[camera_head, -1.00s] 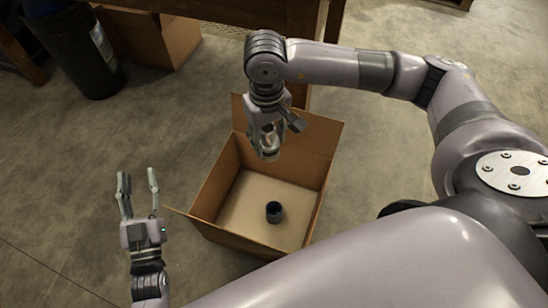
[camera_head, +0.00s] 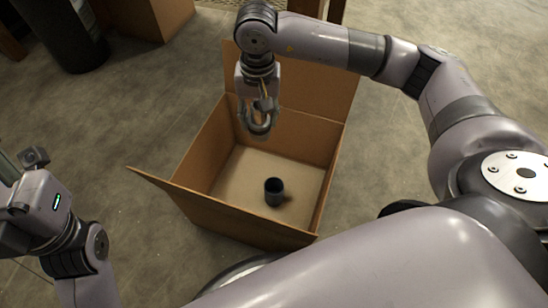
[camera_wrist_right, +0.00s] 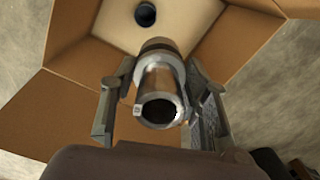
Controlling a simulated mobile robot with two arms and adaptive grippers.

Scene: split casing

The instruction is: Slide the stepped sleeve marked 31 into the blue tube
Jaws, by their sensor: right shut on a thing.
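The dark blue tube (camera_head: 274,191) stands upright on the floor of the open cardboard box, its open end up. It also shows in the right wrist view (camera_wrist_right: 145,14). My right gripper (camera_head: 258,130) is above the back part of the box, pointing down. It is shut on the metallic stepped sleeve (camera_wrist_right: 160,92), which sits between its two fingers with its open end toward the wrist camera. A small light mark on its rim is too small to read. The sleeve is apart from the tube. My left gripper (camera_head: 30,185) is at the left edge; its fingertips do not show clearly.
The cardboard box (camera_head: 230,212) has its flaps spread outward, one reaching left and a tall one at the back behind my right gripper. Its inside is bare around the tube. A dark bin (camera_head: 65,35) and another box (camera_head: 155,15) stand at the back left. Concrete floor surrounds the box.

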